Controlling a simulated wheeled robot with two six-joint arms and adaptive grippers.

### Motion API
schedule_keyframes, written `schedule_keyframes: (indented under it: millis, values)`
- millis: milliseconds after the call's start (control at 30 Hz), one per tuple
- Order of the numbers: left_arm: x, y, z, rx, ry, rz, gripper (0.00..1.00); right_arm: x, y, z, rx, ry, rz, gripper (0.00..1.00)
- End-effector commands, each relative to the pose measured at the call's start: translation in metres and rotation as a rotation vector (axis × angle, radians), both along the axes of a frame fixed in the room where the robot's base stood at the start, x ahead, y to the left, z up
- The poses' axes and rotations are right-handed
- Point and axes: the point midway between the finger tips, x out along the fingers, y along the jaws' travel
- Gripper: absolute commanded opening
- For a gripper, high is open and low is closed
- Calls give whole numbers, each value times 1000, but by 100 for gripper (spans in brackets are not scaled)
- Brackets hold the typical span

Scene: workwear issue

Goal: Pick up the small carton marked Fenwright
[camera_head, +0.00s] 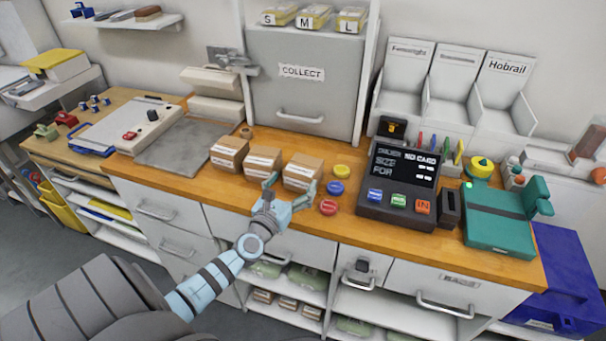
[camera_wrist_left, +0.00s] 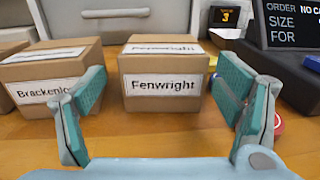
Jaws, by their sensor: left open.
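The small brown carton marked Fenwright (camera_wrist_left: 163,84) stands upright on the wooden counter, centred ahead of my left gripper in the left wrist view. In the head view it is the rightmost of three cartons (camera_head: 303,170). My left gripper (camera_head: 290,187) is open and empty, with its teal-padded fingers (camera_wrist_left: 165,105) spread wider than the carton. The fingers are at the carton's near side; I cannot tell whether they reach past its front face. Another carton, with a label starting "Bracken" (camera_wrist_left: 48,75), stands just left of it, its label partly covered by the left finger. My right gripper is not in view.
A third carton (camera_head: 229,154) stands at the left of the row. Yellow, blue and red discs (camera_head: 336,187) lie right of the Fenwright carton, near the right finger. A dark order terminal (camera_head: 402,175) stands further right. The grey COLLECT cabinet (camera_head: 303,100) is behind.

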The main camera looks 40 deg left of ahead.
Motion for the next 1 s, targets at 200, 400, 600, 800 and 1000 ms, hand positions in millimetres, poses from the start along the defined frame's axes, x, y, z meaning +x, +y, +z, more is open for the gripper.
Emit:
schedule_keyframes:
  millis: [200, 400, 600, 800, 1000]
  values:
    - [22, 5, 2, 1, 0, -1, 85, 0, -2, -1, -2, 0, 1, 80]
    - [58, 12, 9, 1, 0, 0, 85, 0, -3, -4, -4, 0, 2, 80]
    - [67, 14, 10, 1, 2, -2, 85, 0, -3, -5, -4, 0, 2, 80]
    - [66, 14, 11, 2, 3, -2, 64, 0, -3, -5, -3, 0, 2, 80]
    - [66, 14, 11, 3, 2, -2, 41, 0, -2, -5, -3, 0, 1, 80]
